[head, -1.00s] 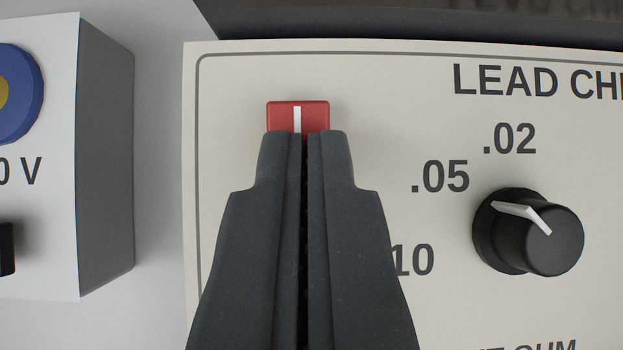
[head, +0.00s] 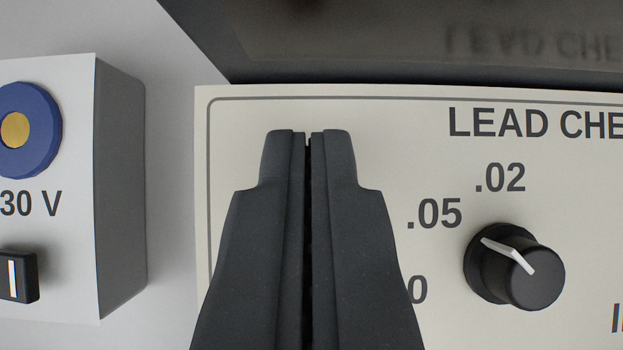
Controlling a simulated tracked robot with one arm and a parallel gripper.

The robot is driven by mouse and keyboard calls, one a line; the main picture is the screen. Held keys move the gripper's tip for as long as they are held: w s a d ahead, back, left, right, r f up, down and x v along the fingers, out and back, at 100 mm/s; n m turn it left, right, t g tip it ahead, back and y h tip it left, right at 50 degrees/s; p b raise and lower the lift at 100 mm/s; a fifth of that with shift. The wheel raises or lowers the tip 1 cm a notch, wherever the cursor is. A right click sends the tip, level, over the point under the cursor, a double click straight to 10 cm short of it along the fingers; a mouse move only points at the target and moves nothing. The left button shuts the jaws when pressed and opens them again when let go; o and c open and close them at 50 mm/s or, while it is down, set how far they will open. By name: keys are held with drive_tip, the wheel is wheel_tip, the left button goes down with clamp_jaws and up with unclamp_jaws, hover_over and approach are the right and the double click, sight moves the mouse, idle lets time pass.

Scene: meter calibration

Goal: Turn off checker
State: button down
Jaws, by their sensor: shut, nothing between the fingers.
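The lead checker (head: 400,130) is a cream panel with a dark border line, in the middle and right of the view. Its label reads "LEAD CHE", cut off by the right edge. My gripper (head: 308,135) is shut and empty in front of the panel's upper left part, with its fingertips pointing up. The red switch with a white mark is not visible now; my fingers cover the area where it would be. I cannot tell whether the fingers touch the panel or the switch.
A black knob (head: 515,266) with a white pointer stands out right of my gripper, beside the .02 and .05 marks. A grey-white box (head: 70,240) with a blue and gold terminal (head: 17,130) and a black switch (head: 17,277) is at left. A dark surface (head: 400,40) lies above.

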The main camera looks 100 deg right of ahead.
drive_tip(key=shift+r, duration=0.15)
drive_tip(key=shift+r, duration=0.35)
wheel_tip(320, 180, up, 3)
drive_tip(key=shift+s+d+f, duration=0.1)
drive_tip(key=shift+s+d, duration=0.05)
drive_tip(key=s+d+r, duration=0.4)
drive_tip(key=s+r, duration=0.1)
drive_tip(key=s, duration=0.2)
drive_tip(key=shift+d+r, duration=0.3)
drive_tip(key=shift+r, duration=0.1)
drive_tip(key=s+a+r+m+t+h, duration=0.1)
drive_tip(key=s+a+r+m+t, duration=0.15)
drive_tip(key=r, duration=1.05)
drive_tip(key=s+a+r+m+t+h, duration=0.15)
drive_tip(key=s+r, duration=0.25)
drive_tip(key=r, duration=1)
drive_tip(key=s+r+m+t+h, duration=0.1)
drive_tip(key=s+r+t, duration=0.1)
drive_tip(key=s+r, duration=0.5)
drive_tip(key=s+r+m+t, duration=0.1)
drive_tip(key=s+r+t, duration=0.2)
drive_tip(key=s+r, duration=0.4)
wheel_tip(320, 180, up, 7)
drive_tip(key=shift+a+m+h, duration=0.35)
drive_tip(key=shift+a+m, duration=0.05)
drive_tip(key=shift+a, duration=0.05)
